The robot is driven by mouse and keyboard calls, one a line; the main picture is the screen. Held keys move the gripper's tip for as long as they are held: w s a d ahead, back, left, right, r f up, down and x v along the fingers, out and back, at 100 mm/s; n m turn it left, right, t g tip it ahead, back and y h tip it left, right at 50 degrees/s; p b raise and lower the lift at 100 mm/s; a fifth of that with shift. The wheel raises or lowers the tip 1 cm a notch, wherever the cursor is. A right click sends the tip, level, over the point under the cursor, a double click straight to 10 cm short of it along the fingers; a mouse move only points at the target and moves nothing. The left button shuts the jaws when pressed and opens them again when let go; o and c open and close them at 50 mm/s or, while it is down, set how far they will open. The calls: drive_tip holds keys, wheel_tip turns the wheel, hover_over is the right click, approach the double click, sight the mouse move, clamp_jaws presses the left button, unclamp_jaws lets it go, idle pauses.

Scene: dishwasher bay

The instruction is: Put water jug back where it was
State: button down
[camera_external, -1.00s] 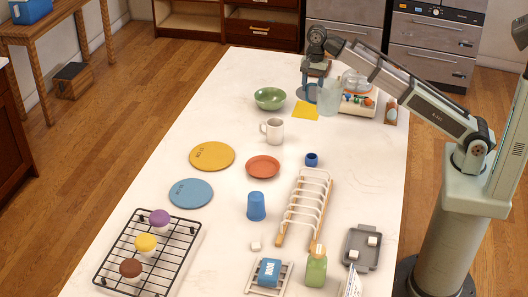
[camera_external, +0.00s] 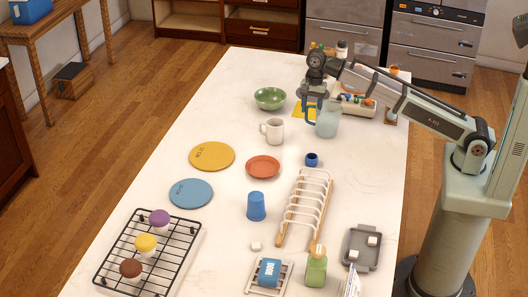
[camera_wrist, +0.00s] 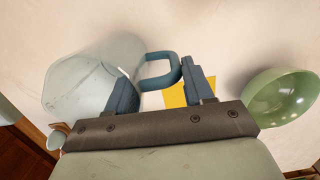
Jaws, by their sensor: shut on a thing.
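The water jug (camera_external: 328,122) is a pale, see-through vessel with a blue handle. It is near the far end of the white counter, right of the green bowl (camera_external: 270,98). My gripper (camera_external: 311,108) is shut on the jug at its handle side. In the wrist view the jug's clear body (camera_wrist: 75,88) lies at the left and the blue handle loop (camera_wrist: 160,70) shows between my fingers. The exact grip contact is partly hidden. I cannot tell whether the jug's base touches the counter.
A yellow sheet (camera_external: 299,113) lies behind the gripper. A white mug (camera_external: 273,131), small blue cup (camera_external: 311,159) and dish rack (camera_external: 304,207) are nearer. The counter right of the rack's far end is clear.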

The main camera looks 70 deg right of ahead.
drive_tip(key=shift+f, duration=0.1)
drive_tip(key=shift+c, duration=2.1)
unclamp_jaws()
wheel_tip(320, 180, up, 8)
drive_tip(key=shift+d+f, duration=0.15)
drive_tip(key=shift+d, duration=0.2)
